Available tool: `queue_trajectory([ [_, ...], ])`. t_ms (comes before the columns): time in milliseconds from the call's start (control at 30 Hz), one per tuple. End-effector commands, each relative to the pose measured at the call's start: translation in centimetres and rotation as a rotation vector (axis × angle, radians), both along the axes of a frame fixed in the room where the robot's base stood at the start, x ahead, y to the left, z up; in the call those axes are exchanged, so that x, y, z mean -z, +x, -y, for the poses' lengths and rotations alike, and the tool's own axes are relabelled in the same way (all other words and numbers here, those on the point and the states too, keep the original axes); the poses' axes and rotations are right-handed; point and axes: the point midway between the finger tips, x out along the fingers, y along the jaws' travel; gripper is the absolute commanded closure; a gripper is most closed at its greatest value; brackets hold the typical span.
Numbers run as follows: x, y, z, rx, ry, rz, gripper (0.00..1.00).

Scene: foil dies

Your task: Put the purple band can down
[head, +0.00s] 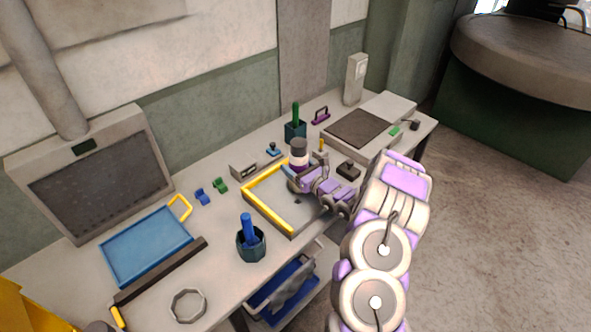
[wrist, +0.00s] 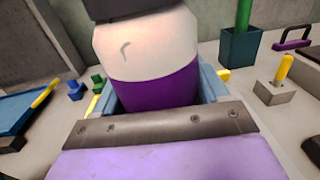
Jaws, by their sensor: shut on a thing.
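The purple band can (head: 299,154) has a dark top, a white body and a purple band. In the head view it stands upright in my gripper (head: 298,180), over the back part of the yellow-edged tray (head: 268,216). In the wrist view the can (wrist: 150,60) fills the upper middle, and its top is cut off. My gripper (wrist: 160,100) is shut on the can around its purple band, with blue-grey jaw parts on both sides. The can's underside is hidden, so I cannot tell whether it touches the surface.
A dark green holder (head: 295,132) with a green handle stands behind the can. A small block with a yellow peg (wrist: 275,88) is at right. A holder with a blue handle (head: 251,243) and a blue tray (head: 148,245) are at left. Bare tabletop (head: 222,215) lies between.

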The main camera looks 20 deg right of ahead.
Motion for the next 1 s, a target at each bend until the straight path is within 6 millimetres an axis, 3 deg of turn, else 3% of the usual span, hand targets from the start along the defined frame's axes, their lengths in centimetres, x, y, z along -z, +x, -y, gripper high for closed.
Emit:
queue_trajectory([
  [100,1.2,0.0,0.0,0.0,0.001,0.002,1.0],
  [300,1.1,0.0,0.0,0.001,0.0,0.004,1.0],
  [333,1.1,0.0,0.0,0.001,0.0,0.003,0.24],
  [400,1.1,0.0,-0.1,0.001,0.0,0.003,0.17],
  [567,1.1,0.0,-0.1,0.0,0.0,0.002,0.02],
  [867,1.2,-0.3,0.1,0.001,0.0,0.001,0.01],
  [1000,1.1,-1.7,0.6,0.003,0.002,-0.001,0.01],
])
